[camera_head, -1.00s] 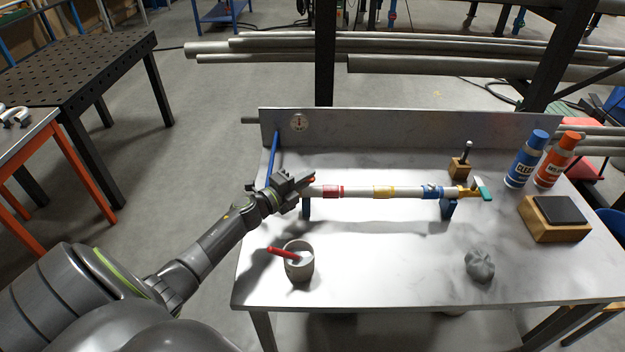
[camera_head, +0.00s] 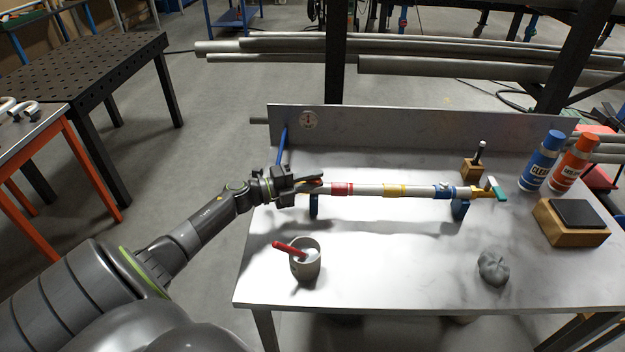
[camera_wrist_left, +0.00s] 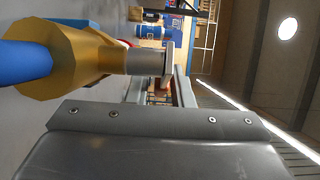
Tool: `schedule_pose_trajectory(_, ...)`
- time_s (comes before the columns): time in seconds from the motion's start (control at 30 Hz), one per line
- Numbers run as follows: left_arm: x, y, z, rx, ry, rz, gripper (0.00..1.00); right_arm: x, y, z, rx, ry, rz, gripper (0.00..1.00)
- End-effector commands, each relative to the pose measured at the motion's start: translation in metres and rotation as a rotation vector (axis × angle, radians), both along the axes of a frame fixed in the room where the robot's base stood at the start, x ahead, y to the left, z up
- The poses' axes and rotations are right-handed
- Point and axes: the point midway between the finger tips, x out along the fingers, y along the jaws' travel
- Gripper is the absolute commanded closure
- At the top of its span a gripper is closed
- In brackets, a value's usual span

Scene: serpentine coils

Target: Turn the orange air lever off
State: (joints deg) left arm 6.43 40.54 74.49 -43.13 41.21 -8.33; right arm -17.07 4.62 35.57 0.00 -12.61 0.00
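A long white pipe (camera_head: 366,189) with red and yellow bands lies level across blue stands on the table. At its left end a small orange part, seemingly the orange air lever (camera_head: 314,181), shows between the fingers of my left gripper (camera_head: 312,183). The gripper largely hides that pipe end. In the left wrist view a brass valve body (camera_wrist_left: 84,55) with a blue hose (camera_wrist_left: 22,62) is at upper left, and an orange-red bit shows between the fingers (camera_wrist_left: 160,92). Whether the fingers press on it is unclear. My right gripper is not in view.
A brass valve with a teal lever (camera_head: 499,189) is at the pipe's right end. A grey cup (camera_head: 306,265) with a red-handled tool stands in front. A grey lump (camera_head: 493,267), wooden blocks and two bottles (camera_head: 543,160) are to the right. A low backboard (camera_head: 400,128) runs behind.

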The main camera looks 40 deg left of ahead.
Motion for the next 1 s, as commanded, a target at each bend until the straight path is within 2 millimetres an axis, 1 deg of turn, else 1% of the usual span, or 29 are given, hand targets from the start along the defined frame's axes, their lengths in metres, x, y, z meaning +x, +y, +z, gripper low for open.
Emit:
schedule_pose_trajectory(0.23,0.000,0.000,0.000,0.001,-0.001,0.000,0.80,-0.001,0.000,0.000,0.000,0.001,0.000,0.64)
schedule_pose_trajectory(0.37,-0.007,0.005,-0.001,0.003,-0.001,0.001,0.80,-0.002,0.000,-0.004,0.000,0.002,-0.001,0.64)
schedule_pose_trajectory(0.47,-0.020,0.013,-0.003,0.005,0.000,0.000,0.80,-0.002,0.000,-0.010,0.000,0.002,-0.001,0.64)
schedule_pose_trajectory(0.63,-0.050,0.032,-0.005,0.006,0.003,-0.001,0.80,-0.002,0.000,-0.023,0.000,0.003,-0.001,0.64)
schedule_pose_trajectory(0.8,-0.077,0.049,-0.004,0.005,0.005,-0.001,0.80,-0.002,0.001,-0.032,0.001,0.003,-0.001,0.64)
schedule_pose_trajectory(1.0,-0.108,0.068,-0.002,0.003,0.005,0.000,0.80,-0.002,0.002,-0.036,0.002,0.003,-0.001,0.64)
